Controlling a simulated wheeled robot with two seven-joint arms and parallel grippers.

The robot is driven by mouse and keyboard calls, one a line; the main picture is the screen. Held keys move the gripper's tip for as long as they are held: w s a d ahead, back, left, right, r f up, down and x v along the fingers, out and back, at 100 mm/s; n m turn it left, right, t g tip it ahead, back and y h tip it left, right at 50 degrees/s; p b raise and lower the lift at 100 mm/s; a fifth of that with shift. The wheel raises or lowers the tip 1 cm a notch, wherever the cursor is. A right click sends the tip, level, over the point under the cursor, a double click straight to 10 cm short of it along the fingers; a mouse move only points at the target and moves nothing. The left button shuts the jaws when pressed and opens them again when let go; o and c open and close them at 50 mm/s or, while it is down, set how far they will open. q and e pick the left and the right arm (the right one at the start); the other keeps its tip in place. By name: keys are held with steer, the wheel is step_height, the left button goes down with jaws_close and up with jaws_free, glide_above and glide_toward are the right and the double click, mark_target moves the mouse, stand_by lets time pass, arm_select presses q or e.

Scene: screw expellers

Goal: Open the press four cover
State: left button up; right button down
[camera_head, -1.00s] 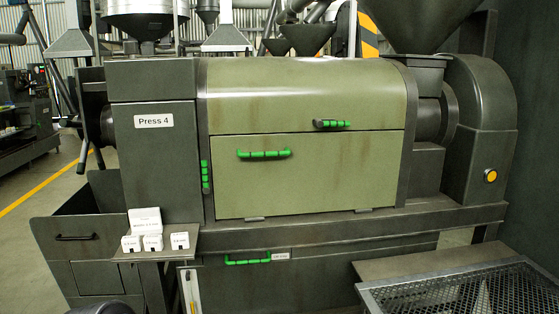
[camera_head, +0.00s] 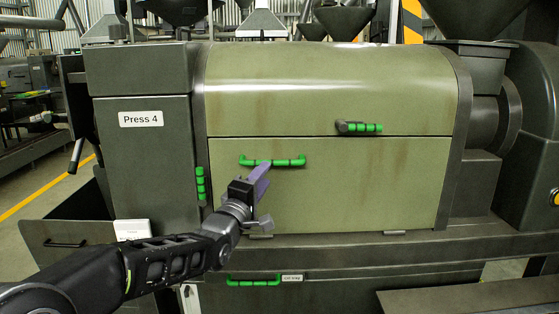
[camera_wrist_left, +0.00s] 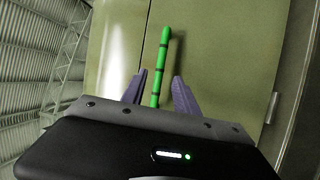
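The press four cover is the green panel of Press 4 (camera_head: 340,185), shut below the rounded upper hood (camera_head: 340,85). A green horizontal handle (camera_head: 285,163) sits near the panel's top left. My left gripper (camera_head: 262,172) is in front of this handle at its left part. In the left wrist view the handle (camera_wrist_left: 165,50) runs between two purple fingers (camera_wrist_left: 157,88), which are apart. The fingers do not visibly touch it. A green latch handle (camera_head: 358,127) is on the hood, and a vertical green handle (camera_head: 201,184) is at the panel's left edge. My right gripper is not in view.
The "Press 4" label (camera_head: 141,119) is on the dark housing at left. A lower green handle (camera_head: 253,281) is under the panel. A dark surface (camera_head: 470,300) juts out at lower right.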

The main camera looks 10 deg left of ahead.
mark_target(274, 163)
arm_select(q)
steer(key=p+x, duration=0.2)
steer(key=x, duration=0.5)
steer(key=shift+w+p, duration=0.3)
steer(key=shift+p, duration=0.1)
steer(key=shift+c, duration=0.4)
jaws_close()
stand_by(1.1)
